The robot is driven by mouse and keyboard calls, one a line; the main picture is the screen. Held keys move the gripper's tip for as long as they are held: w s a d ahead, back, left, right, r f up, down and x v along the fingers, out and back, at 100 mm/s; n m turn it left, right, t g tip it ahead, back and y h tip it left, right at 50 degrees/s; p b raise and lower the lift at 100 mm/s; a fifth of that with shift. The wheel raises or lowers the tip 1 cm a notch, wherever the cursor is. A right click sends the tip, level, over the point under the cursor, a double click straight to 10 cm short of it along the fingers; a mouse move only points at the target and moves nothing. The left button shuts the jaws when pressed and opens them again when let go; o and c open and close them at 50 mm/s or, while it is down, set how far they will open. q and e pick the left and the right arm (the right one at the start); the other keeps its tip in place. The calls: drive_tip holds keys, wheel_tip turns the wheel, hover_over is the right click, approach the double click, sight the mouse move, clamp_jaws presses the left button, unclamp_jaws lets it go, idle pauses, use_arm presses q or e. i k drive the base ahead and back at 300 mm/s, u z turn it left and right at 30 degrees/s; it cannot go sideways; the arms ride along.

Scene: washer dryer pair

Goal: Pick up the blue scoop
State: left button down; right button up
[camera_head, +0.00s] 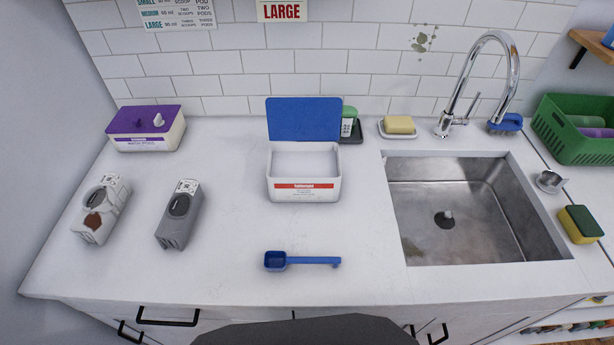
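A blue scoop (301,261) lies on the white countertop in front of an open white box. Its square cup is at the left and its handle runs to the right. The box (304,188) has a raised blue lid and a red label, and it looks to hold white powder. Neither of my grippers shows in the head view. Nothing touches the scoop.
A metal sink (460,210) with a chrome faucet is at the right. Two grey-and-white devices (180,215) and a purple-lidded box (146,130) are at the left. A green basket (575,128) and sponge (580,224) are far right. The counter around the scoop is clear.

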sight(274, 261)
drive_tip(key=k, duration=0.85)
drive_tip(key=u, duration=1.05)
